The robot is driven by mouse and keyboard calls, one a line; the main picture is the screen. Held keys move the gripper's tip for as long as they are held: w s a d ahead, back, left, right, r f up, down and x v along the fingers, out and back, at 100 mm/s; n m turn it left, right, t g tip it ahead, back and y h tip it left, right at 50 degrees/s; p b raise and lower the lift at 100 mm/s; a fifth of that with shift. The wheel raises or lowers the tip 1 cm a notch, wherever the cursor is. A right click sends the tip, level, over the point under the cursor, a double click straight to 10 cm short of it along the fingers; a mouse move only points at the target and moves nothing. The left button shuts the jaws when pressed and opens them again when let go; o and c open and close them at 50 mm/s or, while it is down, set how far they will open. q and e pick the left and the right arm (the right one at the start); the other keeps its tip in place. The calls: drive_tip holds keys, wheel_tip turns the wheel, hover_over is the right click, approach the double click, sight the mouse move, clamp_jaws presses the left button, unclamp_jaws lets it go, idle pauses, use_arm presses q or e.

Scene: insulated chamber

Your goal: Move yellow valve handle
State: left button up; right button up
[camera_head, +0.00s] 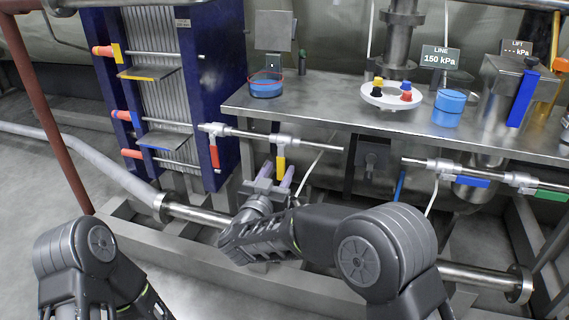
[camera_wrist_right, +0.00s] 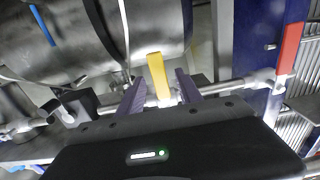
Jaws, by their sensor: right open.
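The yellow valve handle (camera_head: 281,168) hangs down from the short pipe at the front of the steel bench. My right gripper (camera_head: 277,175) is just below and around it, with its two purple fingers apart. In the right wrist view, the yellow handle (camera_wrist_right: 159,77) shows between the open fingers (camera_wrist_right: 158,92), closer to the left one than I can judge exactly; contact is not visible. My left arm shows at the lower left of the head view, but its gripper is out of the frame.
A red handle (camera_head: 214,154) hangs on the same pipe to the left, near the blue-framed plate stack (camera_head: 213,70). Blue (camera_head: 473,182) and green (camera_head: 553,195) handles are on the right pipe. The steel bench (camera_head: 330,100) overhangs the gripper. A floor pipe (camera_head: 200,214) runs below.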

sight(281, 167)
drive_tip(key=b+x, duration=0.1)
drive_tip(key=x, duration=0.4)
drive_tip(key=shift+w, duration=0.1)
clamp_jaws()
idle(0.3)
idle(1.0)
